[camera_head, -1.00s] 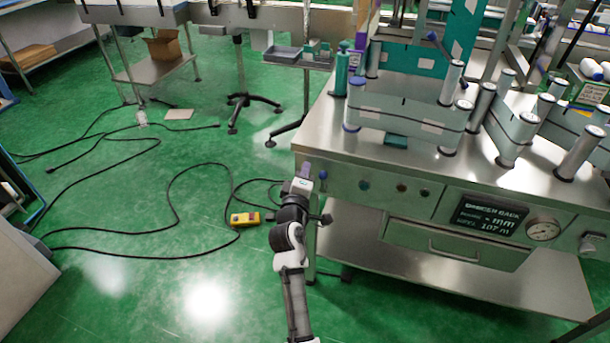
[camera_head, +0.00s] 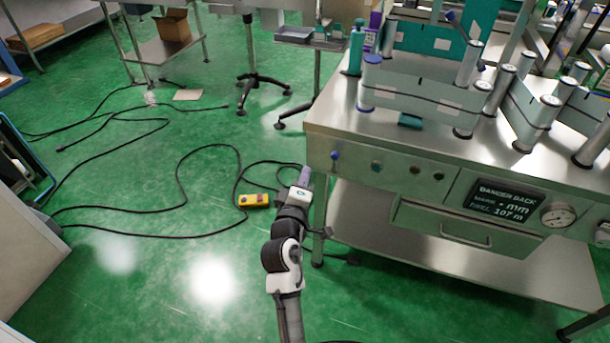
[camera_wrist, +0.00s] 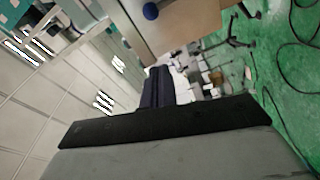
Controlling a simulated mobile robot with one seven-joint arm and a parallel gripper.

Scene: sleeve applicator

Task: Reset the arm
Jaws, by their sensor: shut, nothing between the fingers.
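My gripper (camera_head: 305,174) is at the end of my arm, beside the left front corner of the steel sleeve applicator machine (camera_head: 340,125). Its fingers are together with nothing between them. In the head view it stands in front of the green floor, left of the machine's control panel. In the wrist view my gripper's dark fingers (camera_wrist: 158,86) point away from the camera, and a blue knob (camera_wrist: 150,11) shows above them. I cannot tell whether the gripper touches the machine.
The panel carries a blue knob (camera_head: 335,155), a display (camera_head: 500,200) and a round gauge (camera_head: 557,215). Rollers (camera_head: 468,64) stand on top. A yellow control box (camera_head: 254,201) and black cables (camera_head: 180,235) lie on the floor. The floor left of my arm is mostly open.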

